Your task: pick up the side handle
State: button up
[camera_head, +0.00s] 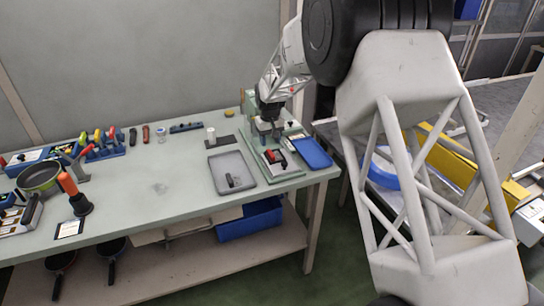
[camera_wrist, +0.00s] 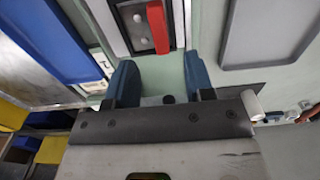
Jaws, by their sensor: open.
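A small dark piece (camera_head: 234,181), possibly the side handle, lies in the grey tray (camera_head: 216,183) on the bench. I cannot tell for sure that it is the side handle. My gripper (camera_head: 268,128) is over the green stand at the right end of the bench, behind and right of that tray. In the wrist view my gripper (camera_wrist: 160,82) shows two blue fingers spread apart with nothing held between them. A red bar (camera_wrist: 157,27) on a dark-framed plate lies ahead of the fingers, apart from them. The dark piece does not show in the wrist view.
A blue tray (camera_head: 312,153) lies right of the red part (camera_head: 275,156); it also shows in the wrist view (camera_wrist: 48,40). Tools and a green pan (camera_head: 40,177) crowd the bench's left. The bench middle is mostly clear. A white cylinder (camera_head: 211,135) stands behind the grey tray.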

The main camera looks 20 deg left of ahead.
aim_at(270, 152)
jog(key=shift+s+f, duration=0.1)
jog(key=shift+f, duration=2.45)
grip_shut()
